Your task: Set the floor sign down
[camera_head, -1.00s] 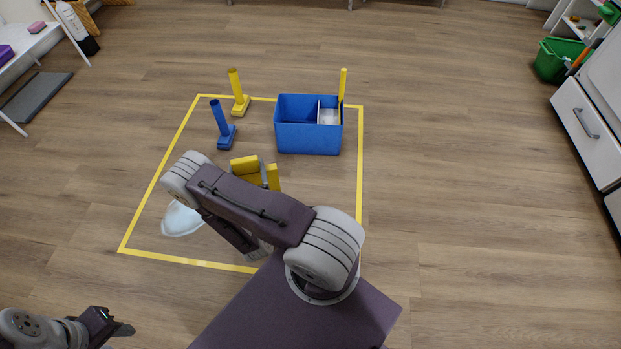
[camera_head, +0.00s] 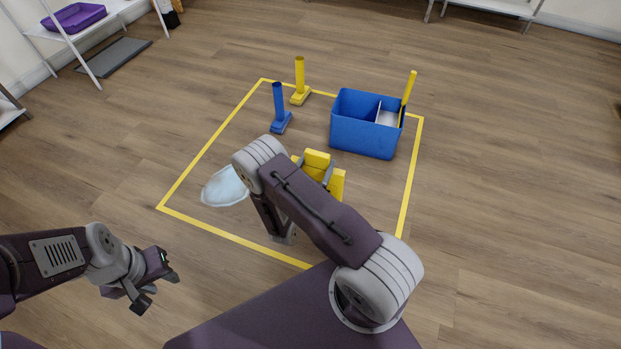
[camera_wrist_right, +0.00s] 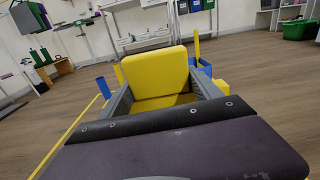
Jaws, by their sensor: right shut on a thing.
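The yellow floor sign (camera_head: 317,159) is in the middle of the head view, partly hidden by my right arm. In the right wrist view its yellow panel (camera_wrist_right: 157,72) stands between the two grey fingers. My right gripper (camera_wrist_right: 163,90) is shut on it; it also shows in the head view (camera_head: 314,170). I cannot tell whether the sign touches the floor. A pale puddle-like patch (camera_head: 225,187) lies on the floor to the left of the sign. My left gripper (camera_head: 158,286) is open and empty at the lower left, outside the yellow outline.
A yellow tape outline (camera_head: 232,238) marks the floor. A white shelf with a purple tray (camera_head: 75,17) is at the upper left. Floor at the right is clear.

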